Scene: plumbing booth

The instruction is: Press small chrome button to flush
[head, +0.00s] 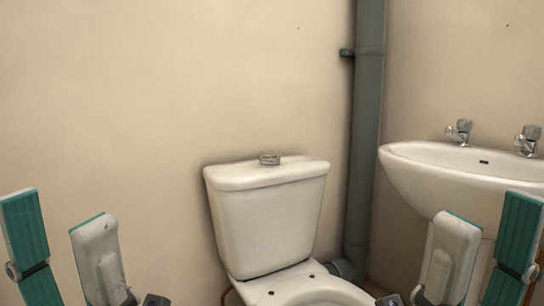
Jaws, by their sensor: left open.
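The small chrome button (269,158) sits on top of the white cistern lid (230,176), near its middle. The cistern (270,225) stands upright against the wall behind the toilet bowl (305,288), which is cut off by the bottom edge. My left gripper (56,210) is at the lower left, its two fingers spread and nothing between them. My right gripper (488,210) is at the lower right in front of the basin, its fingers also spread and empty. Both grippers are well apart from the button.
A white basin (420,177) with two chrome taps (459,132) is on the right wall. A grey vertical pipe (367,120) runs down the corner between cistern and basin. The beige wall (150,100) above and left of the cistern is bare.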

